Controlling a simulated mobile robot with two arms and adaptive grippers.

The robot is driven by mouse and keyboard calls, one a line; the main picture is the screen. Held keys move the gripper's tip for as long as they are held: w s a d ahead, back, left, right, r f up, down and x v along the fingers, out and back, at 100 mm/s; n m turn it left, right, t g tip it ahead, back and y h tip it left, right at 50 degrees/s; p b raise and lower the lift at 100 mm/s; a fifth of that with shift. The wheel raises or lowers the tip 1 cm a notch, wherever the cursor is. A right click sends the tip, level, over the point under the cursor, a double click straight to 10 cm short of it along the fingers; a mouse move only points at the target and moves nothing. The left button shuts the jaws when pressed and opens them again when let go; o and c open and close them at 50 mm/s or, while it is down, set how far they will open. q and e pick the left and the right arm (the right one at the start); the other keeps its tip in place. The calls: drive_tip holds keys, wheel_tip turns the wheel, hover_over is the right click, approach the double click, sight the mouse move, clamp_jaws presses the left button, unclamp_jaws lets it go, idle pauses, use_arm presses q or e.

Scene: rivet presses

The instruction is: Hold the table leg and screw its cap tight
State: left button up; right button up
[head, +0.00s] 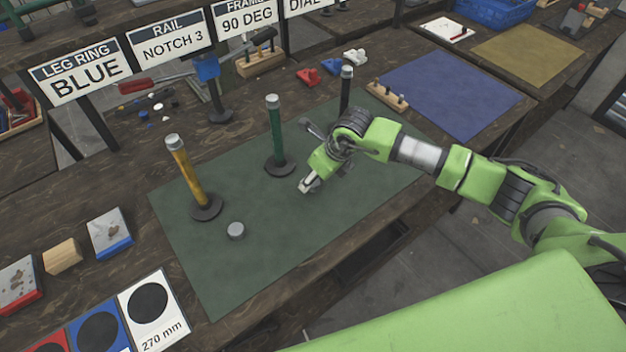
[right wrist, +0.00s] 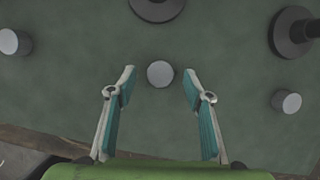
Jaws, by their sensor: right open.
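Three upright legs on round dark bases stand on the green mat (head: 265,255): a yellow leg (head: 185,172), a green leg (head: 276,138) and a black leg (head: 346,92), each with a light grey top. A grey cap (head: 236,230) lies on the mat in front of the yellow leg. My right gripper (head: 306,187) is low over the mat, in front of the green leg. In the right wrist view it is open (right wrist: 159,78), with a round grey cap (right wrist: 160,74) between and slightly beyond its fingertips, apart from both. My left gripper is not in view.
Two more caps lie left (right wrist: 10,42) and right (right wrist: 287,102) in the wrist view. Dark bases (right wrist: 157,8) stand beyond. A blue-topped stand (head: 207,70) and signs, one reading LEG RING BLUE (head: 80,72), are behind. A blue mat (head: 450,90) is clear at right.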

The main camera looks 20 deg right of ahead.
drive_tip(key=shift+x, duration=1)
drive_tip(key=c, duration=0.8)
drive_tip(key=shift+c, duration=0.2)
